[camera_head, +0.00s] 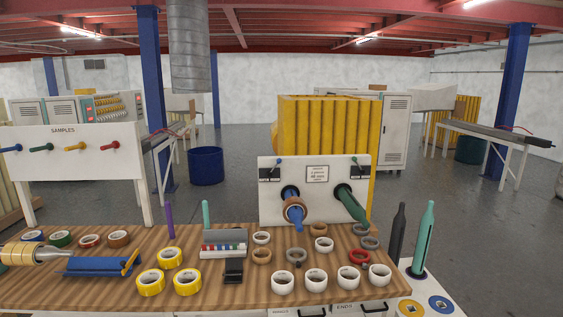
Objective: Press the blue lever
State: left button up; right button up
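A white upright panel (315,173) stands at the back of the wooden table. A small lever with a blue tip (279,161) sits on its upper left, above a blue spindle (294,213) that carries a brown tape roll (290,192). A small lever with a green tip (354,160) is on the upper right, above a green spindle (350,203). Another blue-knobbed lever (17,148) is on the white SAMPLES cabinet (75,133) at the left, in a row with green, yellow and red ones.
The wooden table (215,297) holds several tape rolls, including yellow ones (151,282) and white ones (283,282). A purple post (169,220) and a teal post (206,214) stand left of the panel. A tall green post (423,238) stands off the table's right edge.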

aim_at(269, 174)
jog(key=i, duration=1.8)
